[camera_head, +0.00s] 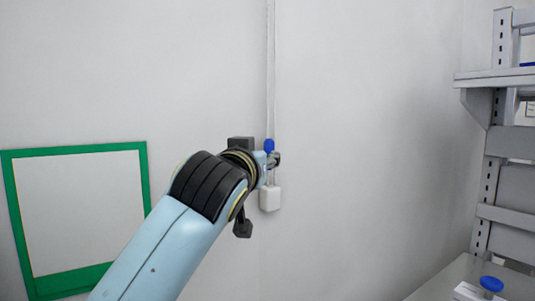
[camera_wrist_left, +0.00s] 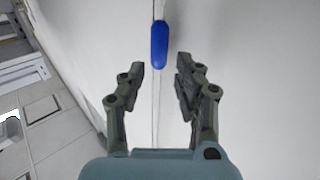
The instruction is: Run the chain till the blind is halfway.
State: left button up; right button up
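The chain (camera_head: 270,75) hangs down the wall as a thin pale double line. A blue bead (camera_head: 269,146) sits on it, and a white block (camera_head: 270,198) is at its lower end. My left gripper (camera_head: 273,161) is at the chain, just below the bead and above the block; my wrist partly hides it. In the left wrist view, my left gripper (camera_wrist_left: 160,76) is open, with its fingers apart on either side of the thin chain line (camera_wrist_left: 156,112). The blue bead (camera_wrist_left: 159,45) is just beyond the fingertips. The blind and my right gripper are not in view.
A green-framed panel (camera_head: 75,151) is on the wall at the left. A grey shelf rack (camera_head: 492,165) stands at the right, with a blue knob (camera_head: 491,284) on a surface at the lower right. The wall around the chain is bare.

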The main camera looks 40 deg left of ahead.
pick_arm(q)
jog(key=x, duration=0.5)
jog(key=shift+w, duration=0.25)
grip_shut()
